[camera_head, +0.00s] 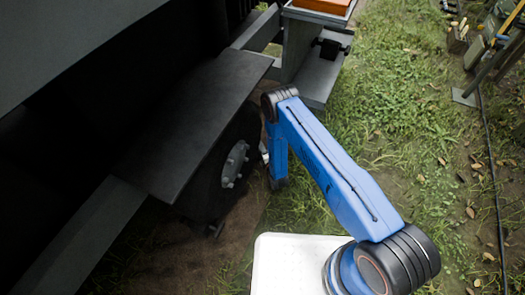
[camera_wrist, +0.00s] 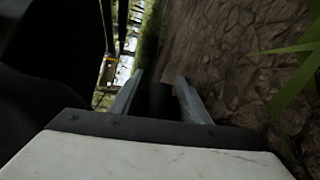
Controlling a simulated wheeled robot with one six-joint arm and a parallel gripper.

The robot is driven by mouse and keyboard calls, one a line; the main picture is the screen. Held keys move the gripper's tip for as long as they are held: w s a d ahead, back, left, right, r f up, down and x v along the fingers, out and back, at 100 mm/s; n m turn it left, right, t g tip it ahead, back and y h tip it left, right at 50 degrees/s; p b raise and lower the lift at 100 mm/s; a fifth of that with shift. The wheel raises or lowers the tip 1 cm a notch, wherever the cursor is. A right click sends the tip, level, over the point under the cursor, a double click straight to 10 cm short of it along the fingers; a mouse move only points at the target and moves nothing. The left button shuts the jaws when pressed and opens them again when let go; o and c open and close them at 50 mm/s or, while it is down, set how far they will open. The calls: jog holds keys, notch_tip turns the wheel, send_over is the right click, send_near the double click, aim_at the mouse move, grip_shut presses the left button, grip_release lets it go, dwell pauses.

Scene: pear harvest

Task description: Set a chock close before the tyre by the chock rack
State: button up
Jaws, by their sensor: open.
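The tyre (camera_head: 232,165) stands under a dark flat mudguard, with its grey hub showing. The chock rack (camera_head: 318,78) is a grey shelf beyond it, with a black chock (camera_head: 330,48) on it. My gripper (camera_wrist: 160,77) is low beside the tyre, its two grey fingers apart. A dark block (camera_wrist: 159,99), which looks like a chock, lies between the fingers; whether they touch it cannot be told. A black mass, probably the tyre, fills the left of the wrist view. In the head view my arm hides most of my gripper and the ground before the tyre.
The mudguard (camera_head: 205,120) overhangs the tyre and the dark vehicle body fills the left. An orange box (camera_head: 322,5) sits above the rack. Brown soil (camera_wrist: 235,75) lies beside my fingers. Open grass (camera_head: 420,150) is on the right, with a dark hose (camera_head: 490,170).

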jog(key=v, duration=1.7)
jog(key=shift+s+r, duration=0.1)
jog(key=shift+s, duration=0.1)
